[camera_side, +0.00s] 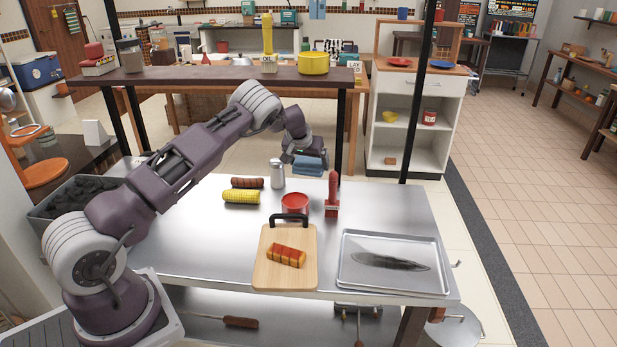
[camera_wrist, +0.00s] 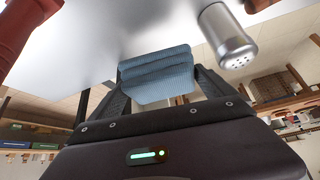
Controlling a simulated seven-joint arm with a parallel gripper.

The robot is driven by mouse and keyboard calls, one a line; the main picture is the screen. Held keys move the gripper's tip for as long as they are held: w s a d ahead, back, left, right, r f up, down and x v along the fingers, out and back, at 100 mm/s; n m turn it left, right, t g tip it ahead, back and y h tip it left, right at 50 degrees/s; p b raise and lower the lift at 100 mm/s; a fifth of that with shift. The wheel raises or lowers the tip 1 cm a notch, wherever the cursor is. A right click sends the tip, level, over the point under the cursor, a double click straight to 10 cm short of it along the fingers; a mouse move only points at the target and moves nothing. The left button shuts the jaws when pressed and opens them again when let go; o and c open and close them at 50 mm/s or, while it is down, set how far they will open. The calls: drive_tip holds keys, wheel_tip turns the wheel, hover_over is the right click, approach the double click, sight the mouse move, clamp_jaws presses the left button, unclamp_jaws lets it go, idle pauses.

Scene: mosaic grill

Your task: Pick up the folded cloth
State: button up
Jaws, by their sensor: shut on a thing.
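The folded cloth (camera_side: 309,164) is blue and ribbed, stacked in a few layers. My gripper (camera_side: 308,155) is at the far edge of the steel table and is shut on the cloth. In the wrist view the cloth (camera_wrist: 156,76) sits between the two dark fingers of my gripper (camera_wrist: 158,80). In the side view it shows just below the fingers, above the level of the table's far edge. Part of the cloth is hidden by the gripper.
A metal shaker (camera_side: 277,174) stands left of the gripper; it is close in the wrist view (camera_wrist: 228,38). A shelf (camera_side: 215,76) hangs behind.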

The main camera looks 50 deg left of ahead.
sight(309, 160)
wheel_tip(309, 160, up, 5)
drive_tip(key=shift+r, duration=0.15)
drive_tip(key=s+d, duration=0.3)
drive_tip(key=s, duration=0.2)
drive_tip(key=s+d, duration=0.3)
drive_tip(key=s, duration=0.2)
drive_tip(key=s+d, duration=0.4)
drive_tip(key=s, duration=0.1)
